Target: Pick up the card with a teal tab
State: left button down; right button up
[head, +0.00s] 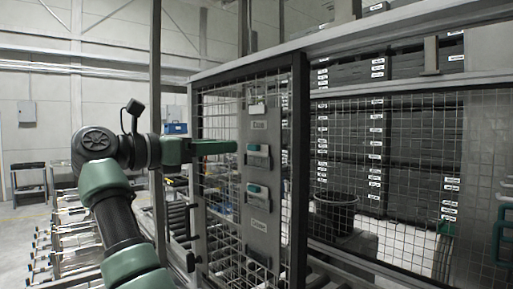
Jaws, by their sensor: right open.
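A grey upright panel (258,238) is fixed to the mesh fence and carries holders one above another. A lower holder has another card with a teal tab (257,188). At the top of the panel is a pale card or tag (257,108) with no teal that I can see. My right gripper (232,147) is open and empty, pointing right at the height of the middle card, just left of it. The gap is hard to judge. My left gripper is not in view.
The mesh fence with its dark post (298,180) stands right behind and beside the panel. Beyond it are stacked dark labelled bins (345,130) and a black bucket (335,213). A roller conveyor (75,240) lies at lower left.

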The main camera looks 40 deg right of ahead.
aim_at(251, 145)
jog(key=d+p, duration=0.3)
jog(key=d, duration=0.4)
jog(key=shift+w+d+p, duration=0.15)
jog(key=shift+d+p, duration=0.15)
jog(key=shift+d+f, duration=0.1)
jog(key=shift+d, duration=0.1)
jog(key=shift+w+a, duration=0.1)
jog(key=shift+w, duration=0.05)
jog(key=shift+c, duration=1.2)
grip_shut()
